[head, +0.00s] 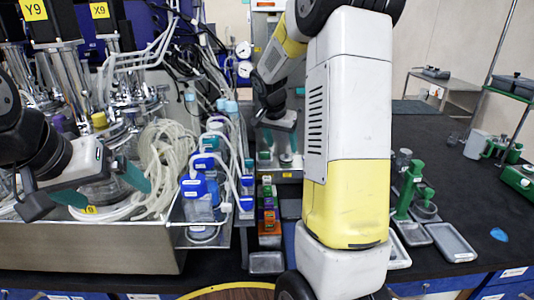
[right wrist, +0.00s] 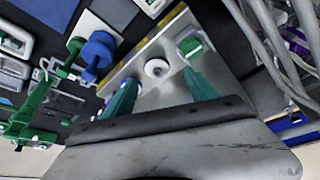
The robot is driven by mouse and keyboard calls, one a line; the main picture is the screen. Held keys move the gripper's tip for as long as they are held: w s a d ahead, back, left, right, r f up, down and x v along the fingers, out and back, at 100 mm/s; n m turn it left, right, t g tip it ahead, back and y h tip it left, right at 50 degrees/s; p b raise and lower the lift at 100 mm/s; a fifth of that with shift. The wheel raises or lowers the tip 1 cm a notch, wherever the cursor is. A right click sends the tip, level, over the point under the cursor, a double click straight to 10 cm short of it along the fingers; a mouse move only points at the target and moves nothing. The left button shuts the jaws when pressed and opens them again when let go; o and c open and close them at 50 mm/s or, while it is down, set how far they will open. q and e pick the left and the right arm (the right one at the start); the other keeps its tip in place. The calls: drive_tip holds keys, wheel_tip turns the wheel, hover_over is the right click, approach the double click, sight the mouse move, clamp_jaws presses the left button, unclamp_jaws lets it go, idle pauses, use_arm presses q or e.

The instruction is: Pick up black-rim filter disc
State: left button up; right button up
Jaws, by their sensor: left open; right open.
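I cannot make out a black-rim filter disc for certain in either view. In the right wrist view a small white round piece (right wrist: 156,67) with a darker centre sits on a metal plate (right wrist: 145,48). It appears between the teal fingers of my right gripper (right wrist: 160,78), which are apart with nothing held. In the head view my right gripper (head: 280,142) points down behind the large white and yellow arm link, over the back middle of the bench. My left gripper (head: 103,188) is open and empty at the left, in front of the tubing and vessels.
Coiled clear tubing (head: 165,165) and blue-capped bottles (head: 200,190) crowd the left. A column of coloured blocks (head: 268,210) stands mid-bench. Green stands (head: 405,190) and a grey tray (head: 451,242) are right of my arm. A flat blue piece (head: 499,234) lies far right, with clear bench around it.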

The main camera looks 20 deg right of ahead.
sight(286, 155)
drive_tip(key=x, duration=0.5)
drive_tip(key=shift+d+f, duration=0.3)
drive_tip(key=shift+d, duration=0.1)
drive_tip(key=c, duration=1.3)
